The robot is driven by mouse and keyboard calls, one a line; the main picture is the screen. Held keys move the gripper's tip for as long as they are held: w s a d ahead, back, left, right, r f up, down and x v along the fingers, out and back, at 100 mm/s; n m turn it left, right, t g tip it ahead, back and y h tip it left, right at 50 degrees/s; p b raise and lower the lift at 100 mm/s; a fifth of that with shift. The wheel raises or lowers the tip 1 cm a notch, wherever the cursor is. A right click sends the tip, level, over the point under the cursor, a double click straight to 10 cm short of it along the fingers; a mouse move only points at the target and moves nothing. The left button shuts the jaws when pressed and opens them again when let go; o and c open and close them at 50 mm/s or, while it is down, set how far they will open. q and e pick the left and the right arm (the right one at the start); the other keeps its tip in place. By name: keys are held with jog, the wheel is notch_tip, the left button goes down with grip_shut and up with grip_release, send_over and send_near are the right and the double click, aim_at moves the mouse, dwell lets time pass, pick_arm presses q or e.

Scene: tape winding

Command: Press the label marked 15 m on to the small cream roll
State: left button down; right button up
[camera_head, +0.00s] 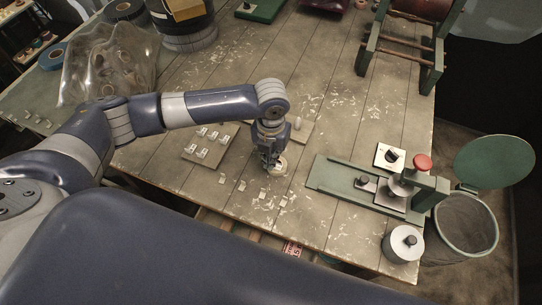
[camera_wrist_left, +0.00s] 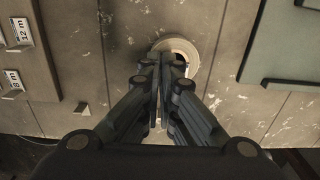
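The small cream roll (camera_head: 281,168) lies on the table under my left gripper, and its ring shows in the left wrist view (camera_wrist_left: 186,45) right at the fingertips. My left gripper (camera_head: 271,164) points down over the roll, its fingers together; they show closed in the left wrist view (camera_wrist_left: 173,62). The fingers hide part of the roll, and I cannot see whether a label is between them or touching the roll. I cannot make out a label marked 15 m. My right gripper is not in view.
A board (camera_head: 189,143) with several white labels is left of the gripper; one label (camera_wrist_left: 22,32) reads 12 m. Small pale pieces (camera_head: 241,185) lie in front. A green press fixture (camera_head: 335,176) with a red knob stands to the right. A clear bag (camera_head: 108,68) lies at back left.

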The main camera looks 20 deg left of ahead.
pick_arm(q)
jog(key=shift+f+p, duration=0.15)
jog(key=shift+p, duration=0.15)
dwell(1.4)
jog(key=c, duration=1.7)
grip_release()
jog(key=shift+o, duration=0.5)
jog(key=shift+o, duration=1.4)
jog(key=shift+r+p, duration=3.05)
jog(key=shift+r, duration=0.1)
jog(key=shift+f, duration=0.1)
